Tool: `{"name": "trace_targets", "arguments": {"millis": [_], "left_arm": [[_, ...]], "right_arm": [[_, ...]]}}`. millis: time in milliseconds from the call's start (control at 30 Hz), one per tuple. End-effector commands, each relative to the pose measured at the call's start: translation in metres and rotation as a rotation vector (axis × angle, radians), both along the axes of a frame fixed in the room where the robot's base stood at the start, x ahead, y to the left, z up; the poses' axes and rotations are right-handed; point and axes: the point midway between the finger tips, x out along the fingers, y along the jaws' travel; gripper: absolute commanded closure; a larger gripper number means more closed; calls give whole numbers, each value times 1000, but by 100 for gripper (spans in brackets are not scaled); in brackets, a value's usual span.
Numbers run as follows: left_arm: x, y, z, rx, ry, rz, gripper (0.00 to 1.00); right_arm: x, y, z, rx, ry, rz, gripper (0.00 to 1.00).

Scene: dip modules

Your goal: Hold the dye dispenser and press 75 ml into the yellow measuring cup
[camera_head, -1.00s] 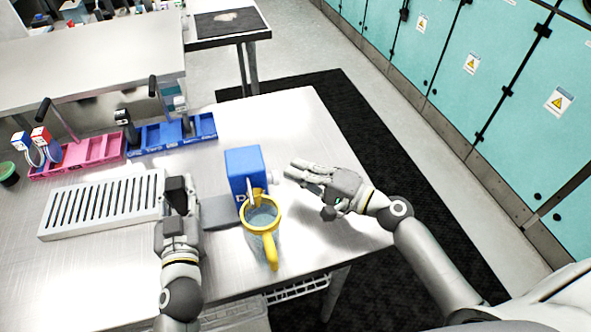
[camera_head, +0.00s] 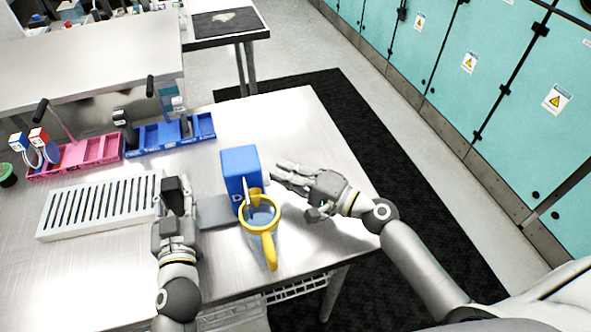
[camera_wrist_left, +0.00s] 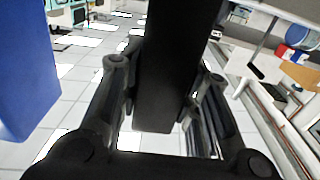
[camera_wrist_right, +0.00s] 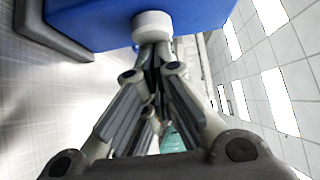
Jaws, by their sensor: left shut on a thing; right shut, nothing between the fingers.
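The blue dye dispenser (camera_head: 240,165), marked with a "D", stands upright near the table's right edge. The yellow measuring cup (camera_head: 260,228) is at its front, below the spout, with its handle towards me. The cup's inside looks grey-blue; I cannot read a level. My left gripper (camera_head: 175,185) is shut on a black upright handle (camera_wrist_left: 168,70) left of the dispenser. My right gripper (camera_head: 274,177) is shut and empty, its fingertips at the dispenser's white round button (camera_wrist_right: 152,27). They look touching or nearly touching it.
A white slotted rack (camera_head: 98,207) lies at the left. A pink tray (camera_head: 95,150) and a blue tray (camera_head: 165,136) stand behind. A grey plate (camera_head: 217,211) lies between the handle and the dispenser. The metal table (camera_head: 290,120) is bare behind the dispenser.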

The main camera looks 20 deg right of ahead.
Motion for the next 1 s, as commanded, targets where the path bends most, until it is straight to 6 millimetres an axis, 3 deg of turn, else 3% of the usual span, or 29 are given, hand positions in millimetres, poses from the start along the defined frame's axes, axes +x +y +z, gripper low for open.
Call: {"name": "trace_targets", "arguments": {"millis": [33,167,333,700,1000], "left_arm": [[-2,-9,0,-6,-3,-22,90],[-2,-9,0,-7,-2,-22,90],[-2,-8,0,-7,-1,-19,90],[-1,-5,0,-5,-1,-13,90],[-1,-5,0,-3,-1,-11,90]], "right_arm": [[-3,7,1,6,1,19,100],[-3,-3,1,7,2,16,100],[-3,-38,-1,-1,2,4,100],[-62,-92,-1,0,3,1,100],[-77,-106,0,0,0,0,100]]}}
